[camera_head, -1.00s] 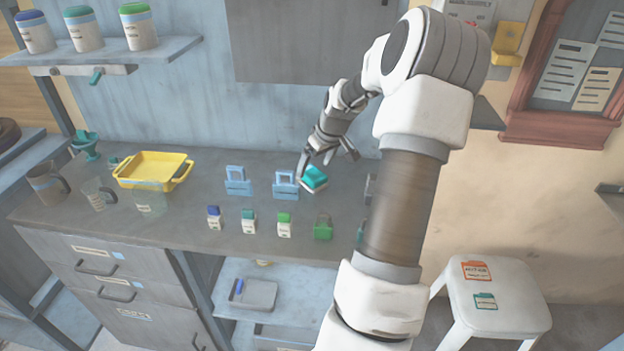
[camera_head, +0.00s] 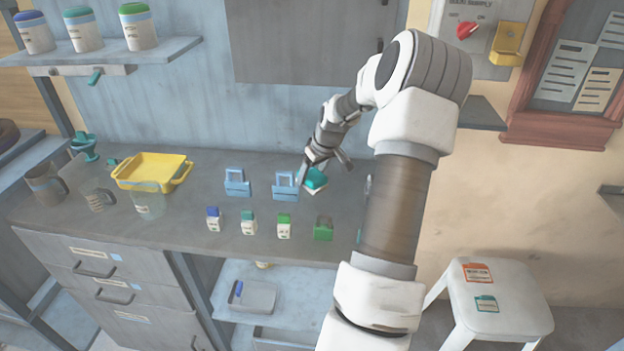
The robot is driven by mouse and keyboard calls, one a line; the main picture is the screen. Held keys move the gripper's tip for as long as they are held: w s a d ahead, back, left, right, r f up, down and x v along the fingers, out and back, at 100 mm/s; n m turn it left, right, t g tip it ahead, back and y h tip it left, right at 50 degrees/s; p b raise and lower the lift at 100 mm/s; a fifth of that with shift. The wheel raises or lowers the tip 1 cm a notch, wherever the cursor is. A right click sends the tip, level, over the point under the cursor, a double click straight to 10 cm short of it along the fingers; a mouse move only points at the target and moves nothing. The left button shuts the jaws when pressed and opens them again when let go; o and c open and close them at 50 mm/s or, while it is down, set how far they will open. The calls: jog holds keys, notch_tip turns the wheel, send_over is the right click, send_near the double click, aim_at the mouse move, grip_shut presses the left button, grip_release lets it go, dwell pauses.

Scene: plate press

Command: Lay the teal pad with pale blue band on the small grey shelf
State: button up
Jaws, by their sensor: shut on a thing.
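The teal pad (camera_head: 316,181) is at my gripper (camera_head: 318,173), over the right part of the grey workbench, just right of a pale blue block with a loop handle. My gripper is shut on the pad; the fingers hide part of it. A pale edge shows low on the pad, but its band is too small to make out clearly. I cannot tell whether the pad touches the bench. A small grey shelf (camera_head: 482,114) juts from the wall at right, partly hidden behind my arm.
Two pale blue handled blocks (camera_head: 237,183) stand left of the pad. Several small bottles (camera_head: 284,226) and a green padlock-shaped item (camera_head: 323,229) stand in front. A yellow tray (camera_head: 152,170) and clear jugs are at left. A red switch (camera_head: 467,30) is above the shelf.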

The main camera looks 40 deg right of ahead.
jog(key=shift+c, duration=1.2)
jog(key=shift+r, duration=0.1)
